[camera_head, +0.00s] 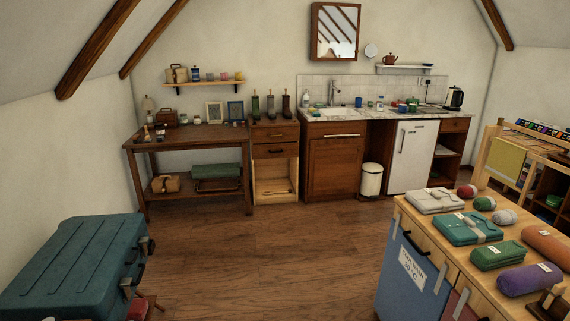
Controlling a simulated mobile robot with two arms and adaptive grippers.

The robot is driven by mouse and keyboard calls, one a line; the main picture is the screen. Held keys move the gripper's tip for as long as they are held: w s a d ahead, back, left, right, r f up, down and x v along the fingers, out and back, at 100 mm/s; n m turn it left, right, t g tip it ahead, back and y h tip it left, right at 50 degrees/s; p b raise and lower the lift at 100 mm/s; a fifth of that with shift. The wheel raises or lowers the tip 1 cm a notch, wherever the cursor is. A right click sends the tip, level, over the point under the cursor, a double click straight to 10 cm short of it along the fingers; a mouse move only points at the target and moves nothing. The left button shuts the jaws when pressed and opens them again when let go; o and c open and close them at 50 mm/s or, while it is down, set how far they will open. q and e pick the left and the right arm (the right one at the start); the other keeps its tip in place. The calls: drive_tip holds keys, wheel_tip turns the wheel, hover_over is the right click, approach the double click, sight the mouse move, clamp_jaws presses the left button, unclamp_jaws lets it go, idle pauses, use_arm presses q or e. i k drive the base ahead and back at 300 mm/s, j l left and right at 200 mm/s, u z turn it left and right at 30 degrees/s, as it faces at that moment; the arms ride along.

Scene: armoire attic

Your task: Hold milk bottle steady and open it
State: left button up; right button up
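I cannot make out a milk bottle in this view. A small pale bottle (306,99) stands at the left end of the kitchen counter (345,114), beside the sink (333,112). It is too small and far away to tell what it is. A white fridge (412,157) with its door shut stands under the counter. Neither of my grippers shows in the picture.
A closed teal trunk (75,262) is at the lower left. A worktop (450,262) with folded fabric bundles (468,228) fills the lower right. A wooden table (190,143) and a white bin (371,180) stand along the back. The wooden floor (290,250) between is clear.

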sight(380, 102)
drive_tip(key=i+j, duration=0.1)
drive_tip(key=i, duration=2)
drive_tip(key=i+l+z, duration=0.15)
drive_tip(key=i+z, duration=0.15)
drive_tip(key=i, duration=0.4)
drive_tip(key=i+z, duration=0.3)
drive_tip(key=i, duration=0.4)
drive_tip(key=i+j+z, duration=0.25)
drive_tip(key=i, duration=0.45)
